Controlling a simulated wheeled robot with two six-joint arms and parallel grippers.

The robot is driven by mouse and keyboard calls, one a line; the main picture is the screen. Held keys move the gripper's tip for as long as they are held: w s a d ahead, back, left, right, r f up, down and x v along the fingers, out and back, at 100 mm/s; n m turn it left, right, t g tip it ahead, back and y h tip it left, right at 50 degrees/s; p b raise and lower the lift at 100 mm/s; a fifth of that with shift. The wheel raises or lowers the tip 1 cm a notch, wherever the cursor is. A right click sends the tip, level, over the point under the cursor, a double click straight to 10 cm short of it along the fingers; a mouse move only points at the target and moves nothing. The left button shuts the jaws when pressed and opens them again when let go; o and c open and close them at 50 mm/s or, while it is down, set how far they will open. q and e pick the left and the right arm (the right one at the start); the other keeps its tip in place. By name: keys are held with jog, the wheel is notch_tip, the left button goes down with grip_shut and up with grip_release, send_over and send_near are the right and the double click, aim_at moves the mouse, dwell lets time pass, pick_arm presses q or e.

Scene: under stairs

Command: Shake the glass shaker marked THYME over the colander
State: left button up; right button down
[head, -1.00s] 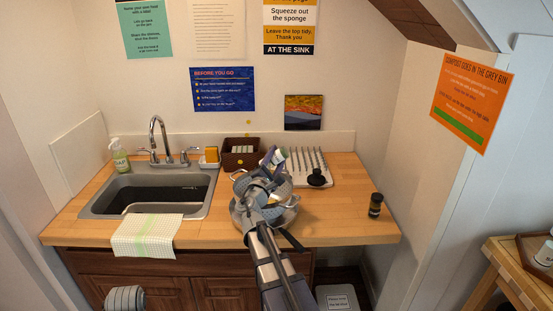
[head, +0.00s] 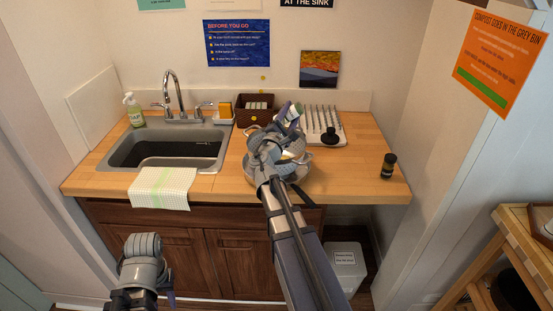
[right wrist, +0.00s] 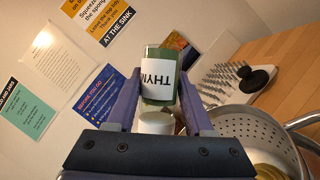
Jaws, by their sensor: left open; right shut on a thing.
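My right gripper (head: 288,118) is shut on the glass shaker (right wrist: 158,78), which has green contents and a white label. A pale round part (right wrist: 156,123) shows at the shaker's lower end. The shaker is held tilted in the air at the steel colander (head: 292,168); the exact gap is unclear. The perforated colander wall (right wrist: 262,132) shows right of the gripper in the right wrist view. My right arm hides much of the colander in the head view. My left gripper (head: 140,298) is low at the left, open, away from the counter.
The sink (head: 170,148) with a towel (head: 161,188) is at left. A brown basket (head: 257,112) and a drying rack (head: 322,122) with a black item stand behind. A dark jar (head: 388,166) stands at the counter's right. Counter between jar and colander is clear.

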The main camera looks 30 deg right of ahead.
jog(key=shift+r+p, duration=1.45)
jog(key=shift+r, duration=0.1)
jog(key=shift+f, duration=0.1)
notch_tip(320, 180, down, 3)
jog(key=b, duration=0.3)
jog(key=shift+r+p, duration=1.45)
jog(key=shift+r, duration=0.1)
notch_tip(320, 180, down, 4)
jog(key=b, duration=0.3)
jog(key=shift+r, duration=0.5)
